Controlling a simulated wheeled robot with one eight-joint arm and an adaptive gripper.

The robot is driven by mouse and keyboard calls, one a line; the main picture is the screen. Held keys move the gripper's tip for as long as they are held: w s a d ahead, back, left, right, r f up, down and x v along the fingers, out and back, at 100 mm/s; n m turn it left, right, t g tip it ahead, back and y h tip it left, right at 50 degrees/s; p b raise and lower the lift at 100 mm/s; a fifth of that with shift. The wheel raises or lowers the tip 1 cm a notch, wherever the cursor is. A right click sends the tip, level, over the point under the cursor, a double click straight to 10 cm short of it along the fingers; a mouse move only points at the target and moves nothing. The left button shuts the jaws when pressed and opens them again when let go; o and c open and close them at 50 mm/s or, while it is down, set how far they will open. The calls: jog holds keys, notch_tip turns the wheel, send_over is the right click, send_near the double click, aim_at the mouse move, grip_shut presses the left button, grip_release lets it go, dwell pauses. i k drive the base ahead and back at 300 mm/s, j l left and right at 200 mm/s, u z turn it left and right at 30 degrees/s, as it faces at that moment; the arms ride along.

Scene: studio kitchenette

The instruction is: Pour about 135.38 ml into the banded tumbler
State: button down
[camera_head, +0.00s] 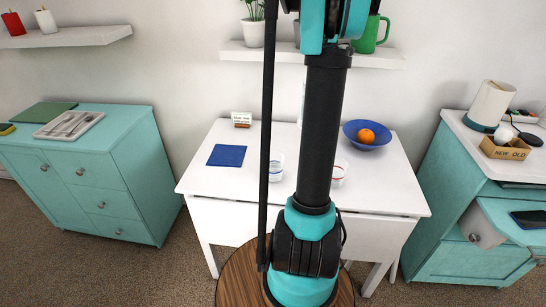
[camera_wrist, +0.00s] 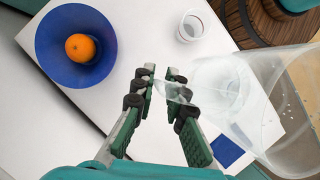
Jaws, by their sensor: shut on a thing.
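My gripper (camera_wrist: 162,85) is shut on a clear jug (camera_wrist: 290,110), with the part between the fingers looking like its handle. The jug fills the right of the wrist view and looks tilted; its liquid level is hard to make out. In the head view my arm hides the gripper. A clear tumbler with a red band (camera_head: 338,173) stands on the white table right of my arm; it also shows at the top of the wrist view (camera_wrist: 191,28), apart from the jug. A clear tumbler with a blue band (camera_head: 276,169) stands left of my arm, partly hidden.
The white table (camera_head: 205,180) also holds a blue bowl (camera_head: 354,140) with an orange (camera_head: 367,136), a blue mat (camera_head: 227,155) and a small card (camera_head: 241,119). A round wooden top (camera_head: 236,278) is in front. Teal cabinets (camera_head: 120,170) flank the table.

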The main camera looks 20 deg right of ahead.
aim_at(275, 172)
jog(key=k, duration=1)
